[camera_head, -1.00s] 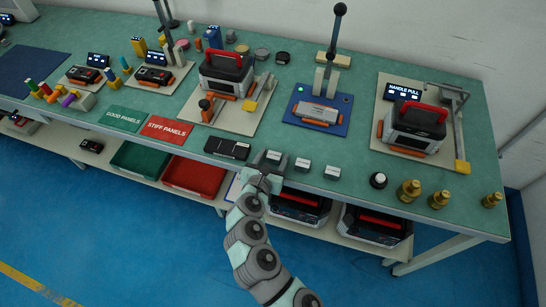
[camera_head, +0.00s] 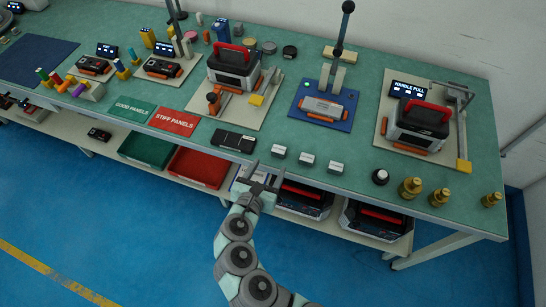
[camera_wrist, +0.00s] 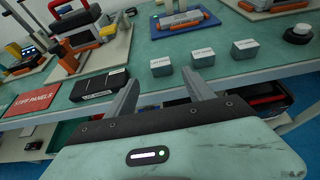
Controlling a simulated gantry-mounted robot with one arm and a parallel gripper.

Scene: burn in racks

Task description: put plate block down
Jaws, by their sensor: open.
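Three small grey blocks with white labels stand in a row near the front edge of the green bench: a left block (camera_head: 278,152), a middle block (camera_head: 307,160) and a right block (camera_head: 336,167). They also show in the wrist view as the left (camera_wrist: 162,67), middle (camera_wrist: 203,57) and right (camera_wrist: 244,49) blocks. The labels are too small to read surely. My gripper (camera_head: 264,173) is open and empty, just off the bench's front edge, short of the left block. In the wrist view its fingers (camera_wrist: 159,84) are spread apart with nothing between them.
A black flat device (camera_head: 233,140) lies left of the blocks. A black knob (camera_head: 380,177) and brass weights (camera_head: 411,187) stand to the right. A blue press fixture (camera_head: 323,106) is behind the blocks. Under the bench, a shelf holds red and green bins and several cased units.

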